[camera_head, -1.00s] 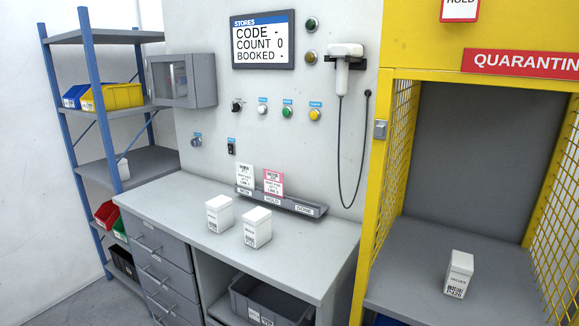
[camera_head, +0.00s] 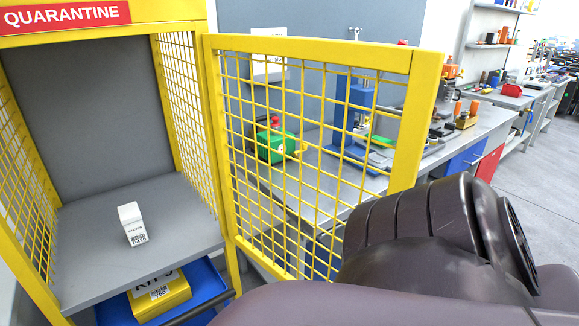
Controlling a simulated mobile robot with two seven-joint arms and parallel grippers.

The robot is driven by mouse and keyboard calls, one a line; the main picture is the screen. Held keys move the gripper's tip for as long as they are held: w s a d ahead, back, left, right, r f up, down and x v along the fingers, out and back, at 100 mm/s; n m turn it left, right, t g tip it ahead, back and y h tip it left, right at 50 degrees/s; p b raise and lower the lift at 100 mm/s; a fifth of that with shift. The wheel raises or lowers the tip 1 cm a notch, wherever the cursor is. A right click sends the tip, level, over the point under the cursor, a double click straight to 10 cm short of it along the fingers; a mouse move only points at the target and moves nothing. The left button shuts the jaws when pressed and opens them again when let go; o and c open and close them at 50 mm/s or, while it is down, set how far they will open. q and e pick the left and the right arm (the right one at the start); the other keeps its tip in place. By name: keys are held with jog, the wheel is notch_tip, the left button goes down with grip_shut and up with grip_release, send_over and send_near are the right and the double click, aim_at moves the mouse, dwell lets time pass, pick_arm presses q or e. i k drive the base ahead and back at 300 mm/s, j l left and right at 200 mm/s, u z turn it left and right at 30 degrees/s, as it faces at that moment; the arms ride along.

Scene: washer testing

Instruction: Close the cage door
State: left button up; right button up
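The yellow mesh cage door (camera_head: 309,165) stands swung open to the right of the quarantine cage (camera_head: 160,100). Its hinge side is at the cage's right front post, and its free edge is toward the right. A white box labelled VALVES (camera_head: 131,224) stands on the grey cage shelf (camera_head: 85,235). A dark arm of mine fills the lower right, in front of the door's lower right corner. I cannot tell whether it touches the door. Neither gripper's fingers show.
A red QUARANTINE sign (camera_head: 65,16) is on the cage top. Below the shelf, a yellow box (camera_head: 160,295) sits in a blue bin (camera_head: 205,285). Behind the door are a workbench with a green device (camera_head: 276,146) and a blue press (camera_head: 350,110). Open floor (camera_head: 535,205) shows at the right.

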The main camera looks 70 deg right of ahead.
aim_at(410, 127)
jog(key=k+l+u, duration=0.1)
jog(key=k+u, duration=0.55)
jog(key=u, duration=0.2)
jog(key=k+u, duration=0.2)
jog(key=u, duration=0.15)
jog(key=k+u, duration=0.2)
jog(key=u, duration=0.15)
jog(key=k+u, duration=0.35)
jog(key=k+l+u, duration=0.25)
jog(key=k, duration=0.2)
jog(key=z, duration=0.45)
jog(key=k+l+z, duration=0.1)
jog(key=z, duration=0.4)
jog(key=l+z, duration=0.1)
jog(key=z, duration=0.35)
jog(key=l+z, duration=0.15)
jog(key=z, duration=0.35)
jog(key=l+z, duration=0.1)
jog(key=z, duration=0.35)
jog(key=k+u, duration=0.2)
jog(key=i+l, duration=0.05)
jog(key=i, duration=0.05)
